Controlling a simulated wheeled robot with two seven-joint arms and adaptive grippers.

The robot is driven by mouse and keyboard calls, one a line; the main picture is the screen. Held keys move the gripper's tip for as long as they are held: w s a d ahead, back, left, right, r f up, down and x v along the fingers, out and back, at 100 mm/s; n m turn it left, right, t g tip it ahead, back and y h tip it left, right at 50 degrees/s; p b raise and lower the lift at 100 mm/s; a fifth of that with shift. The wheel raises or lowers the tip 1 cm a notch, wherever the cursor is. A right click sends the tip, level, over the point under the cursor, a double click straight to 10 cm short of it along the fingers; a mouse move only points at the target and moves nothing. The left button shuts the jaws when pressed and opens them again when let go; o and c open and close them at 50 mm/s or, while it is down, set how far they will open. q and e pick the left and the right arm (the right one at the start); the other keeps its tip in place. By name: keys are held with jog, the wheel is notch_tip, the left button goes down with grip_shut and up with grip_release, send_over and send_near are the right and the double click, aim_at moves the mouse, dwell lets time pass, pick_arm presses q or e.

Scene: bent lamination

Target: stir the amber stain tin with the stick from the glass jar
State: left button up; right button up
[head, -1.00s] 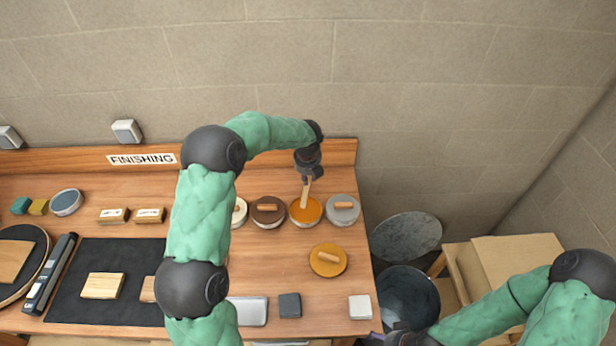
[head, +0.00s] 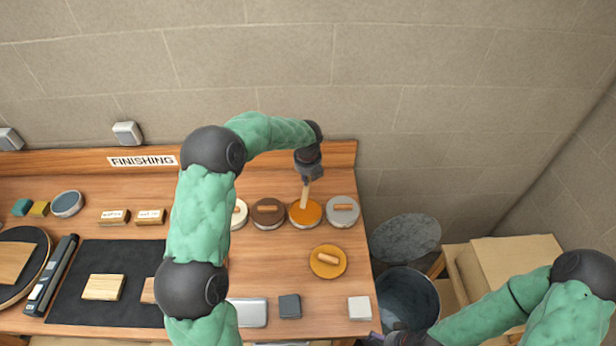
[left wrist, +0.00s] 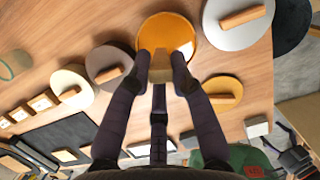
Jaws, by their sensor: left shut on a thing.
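The amber stain tin (head: 312,218) stands open near the right end of the bench, its orange stain showing. My left gripper (head: 307,178) is above it, shut on a pale wooden stick (head: 305,196) whose lower end reaches into the stain. In the left wrist view the fingers (left wrist: 163,72) close on the stick (left wrist: 160,60) over the amber tin (left wrist: 178,27). A round clear rim at the left edge there looks like the glass jar (left wrist: 14,64); in the head view I cannot make it out. My right gripper (head: 392,339) is at the bottom edge, its jaws unclear.
A brown-lidded tin (head: 268,219) and a grey-lidded tin (head: 343,216) stand close on either side. An amber lid with a wooden handle (head: 328,268) lies in front. Dark and white blocks sit near the front edge. A dark bin (head: 425,290) stands right of the bench.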

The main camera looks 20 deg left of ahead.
pick_arm(q)
jog(key=shift+r, duration=0.1)
pick_arm(e)
jog(key=shift+w+d+r, duration=0.1)
jog(key=shift+w, duration=0.4)
pick_arm(q)
jog(key=shift+p+v, duration=0.85)
jog(key=shift+v, duration=0.1)
jog(key=shift+w+a+r+p, duration=0.15)
jog(key=shift+w+r+p, duration=0.1)
jog(key=shift+r+p, duration=0.4)
jog(key=shift+p+v, duration=0.6)
jog(key=shift+v, duration=0.25)
jog(key=shift+w, duration=0.1)
pick_arm(e)
notch_tip(320, 180, up, 4)
jog(key=shift+s+f, duration=0.1)
jog(key=shift+s, duration=0.05)
pick_arm(q)
jog(key=shift+w, duration=0.1)
